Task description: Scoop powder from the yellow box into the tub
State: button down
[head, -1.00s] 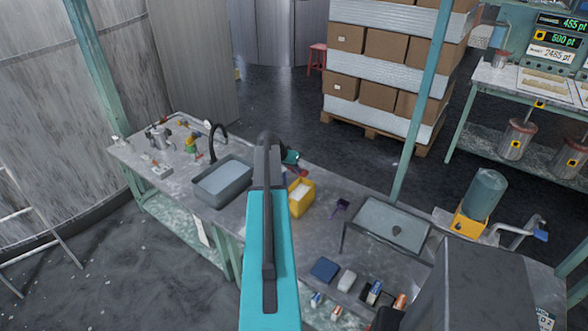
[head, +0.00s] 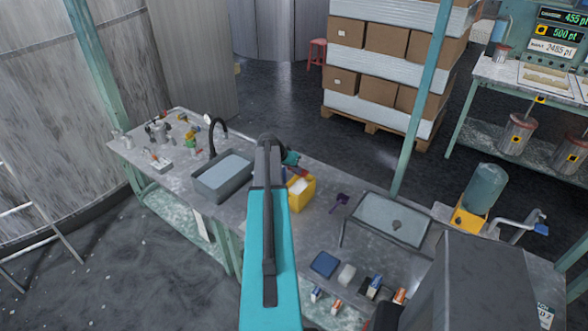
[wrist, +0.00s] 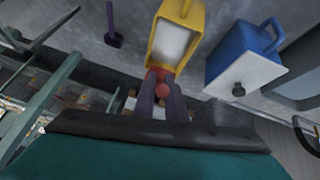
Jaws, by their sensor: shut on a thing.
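The yellow box (head: 302,192) stands on the grey bench, partly behind my arm, with pale powder inside. In the wrist view the box (wrist: 152,52) and its white powder (wrist: 175,40) are just beyond my fingers. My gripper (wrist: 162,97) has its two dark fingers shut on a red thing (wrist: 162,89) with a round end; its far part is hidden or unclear. A grey rectangular tub (head: 222,178) stands on the bench left of my arm. I cannot tell whether it is the tub meant. A purple scoop (head: 340,202) lies right of the box, also in the wrist view (wrist: 112,38).
A blue box (wrist: 230,48) with a white face and dark knob is close to the yellow box in the wrist view. Small containers (head: 325,264) line the bench front. A green post (head: 415,130) rises behind.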

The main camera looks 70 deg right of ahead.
notch_tip(320, 180, down, 6)
jog(key=b, duration=0.3)
jog(key=shift+f+b, duration=0.25)
jog(key=shift+b, duration=0.15)
dwell(1.2)
jog(key=shift+r, duration=0.15)
jog(key=shift+r+p, duration=1.1)
jog(key=shift+r, duration=3.2)
jog(key=shift+r+g+h+b, duration=0.4)
jog(key=shift+h+b, duration=0.55)
jog(key=shift+b, duration=2.05)
jog(key=shift+r+g+h+b, duration=0.2)
jog(key=shift+r+h+b, duration=0.55)
jog(key=shift+b, duration=2.25)
